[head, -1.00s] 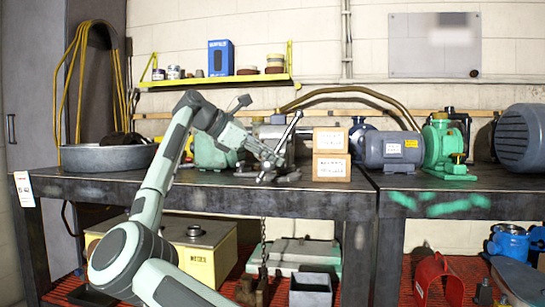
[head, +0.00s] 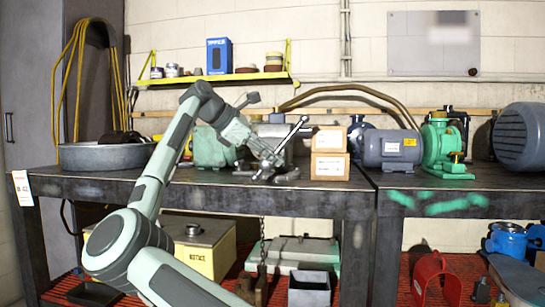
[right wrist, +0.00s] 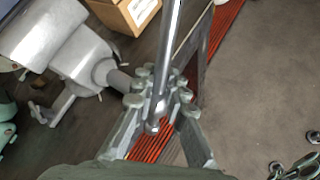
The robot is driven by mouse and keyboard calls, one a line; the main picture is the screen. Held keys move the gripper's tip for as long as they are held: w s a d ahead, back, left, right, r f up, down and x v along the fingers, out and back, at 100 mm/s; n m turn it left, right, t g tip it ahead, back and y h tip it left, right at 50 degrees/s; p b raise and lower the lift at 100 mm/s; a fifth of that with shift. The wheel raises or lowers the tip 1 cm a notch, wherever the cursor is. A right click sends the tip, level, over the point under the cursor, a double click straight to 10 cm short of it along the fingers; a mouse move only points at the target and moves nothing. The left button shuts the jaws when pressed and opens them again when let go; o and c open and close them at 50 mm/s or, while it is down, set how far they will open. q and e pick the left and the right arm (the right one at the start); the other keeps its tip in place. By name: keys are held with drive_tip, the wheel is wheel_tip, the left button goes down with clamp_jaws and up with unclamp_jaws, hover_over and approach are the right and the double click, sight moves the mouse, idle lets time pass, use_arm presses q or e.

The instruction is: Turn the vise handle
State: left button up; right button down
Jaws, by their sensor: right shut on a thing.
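The grey metal vise (right wrist: 75,50) sits at the bench's front edge, at the left of the right wrist view. Its long silver handle (right wrist: 167,50) is a straight bar, which also shows tilted up to the right in the head view (head: 291,134). My right gripper (right wrist: 157,95) is shut on the handle near its lower end, beside the vise's screw. In the head view the right gripper (head: 274,161) is small, in front of the vise, and its arm hides part of the bench. My left gripper is not in view.
Cardboard boxes (head: 331,167) stand on the bench (head: 230,197) just right of the handle. A blue-grey motor (head: 390,149) and a green pump (head: 441,145) stand further right. A round metal pan (head: 105,156) is at the left. Chain links (right wrist: 295,168) show at the lower right of the wrist view.

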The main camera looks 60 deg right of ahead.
drive_tip(key=shift+s+a+f+m+t+y, duration=0.2)
drive_tip(key=shift+f+m+t+y, duration=0.15)
drive_tip(key=shift+f+t+y, duration=0.3)
drive_tip(key=shift+s+a+f+m+t+y, duration=0.15)
drive_tip(key=shift+f+m+t+y, duration=0.2)
drive_tip(key=shift+f+t+y, duration=0.3)
idle(1.3)
drive_tip(key=shift+r, duration=0.15)
idle(0.4)
drive_tip(key=c, duration=1.9)
unclamp_jaws()
drive_tip(key=o, duration=0.3)
drive_tip(key=shift+a+r, duration=0.2)
drive_tip(key=shift+o, duration=0.2)
drive_tip(key=shift+w+r+p, duration=0.1)
drive_tip(key=shift+r+p, duration=0.1)
drive_tip(key=shift+p, duration=0.1)
drive_tip(key=s+v, duration=0.1)
drive_tip(key=v, duration=1)
drive_tip(key=shift+a+r, duration=0.3)
drive_tip(key=shift+r, duration=0.05)
drive_tip(key=shift+w, duration=0.15)
